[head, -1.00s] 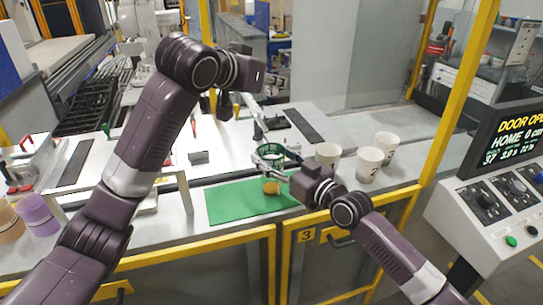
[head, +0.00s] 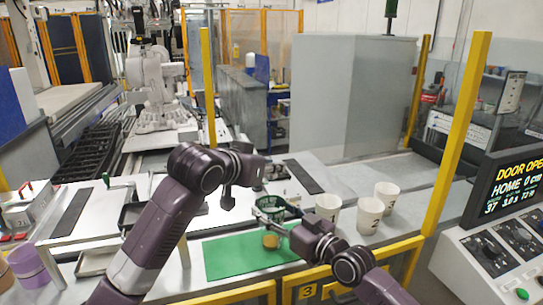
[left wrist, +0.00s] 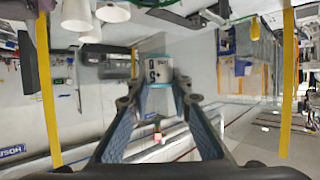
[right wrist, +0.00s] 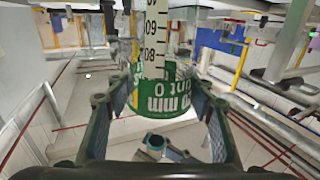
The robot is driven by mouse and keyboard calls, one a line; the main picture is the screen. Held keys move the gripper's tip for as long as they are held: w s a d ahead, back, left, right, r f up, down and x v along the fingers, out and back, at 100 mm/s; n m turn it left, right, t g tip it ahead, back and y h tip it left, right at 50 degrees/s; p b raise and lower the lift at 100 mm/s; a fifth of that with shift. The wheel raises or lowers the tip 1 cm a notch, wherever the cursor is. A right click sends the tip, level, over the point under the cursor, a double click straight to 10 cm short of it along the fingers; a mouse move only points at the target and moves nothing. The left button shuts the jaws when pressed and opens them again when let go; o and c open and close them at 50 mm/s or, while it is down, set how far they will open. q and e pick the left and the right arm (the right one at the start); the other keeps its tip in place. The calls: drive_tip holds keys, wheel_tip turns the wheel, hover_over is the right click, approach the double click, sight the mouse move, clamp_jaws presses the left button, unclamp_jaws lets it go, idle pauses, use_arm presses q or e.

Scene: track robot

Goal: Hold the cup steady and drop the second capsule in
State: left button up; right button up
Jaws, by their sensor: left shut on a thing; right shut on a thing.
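In the head view my right gripper (head: 272,207) is shut around a green-banded cup above the green mat (head: 232,258). In the right wrist view this cup (right wrist: 165,98) sits between the fingers, with a graduated white scale beside its green band. An orange piece (head: 271,240) shows just below my right gripper; I cannot tell whether it belongs to the cup. My left gripper (left wrist: 160,100) is shut on a small capsule-like piece (left wrist: 155,72) with a white label and dark marks.
Several white paper cups stand right of my right gripper, including one nearby (head: 328,206) and another (head: 370,215). A control console (head: 505,245) stands at the right. A lilac cup (head: 27,262) is at the left. A yellow post (head: 450,135) rises behind the bench.

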use_arm(q)
drive_tip(key=shift+f, duration=0.3)
wheel_tip(320, 180, down, 6)
drive_tip(key=shift+f, duration=0.2)
idle(0.7)
idle(0.6)
drive_tip(key=o, duration=1)
drive_tip(key=shift+c, duration=0.2)
drive_tip(key=shift+r, duration=0.1)
idle(1.2)
drive_tip(key=shift+r, duration=2.9)
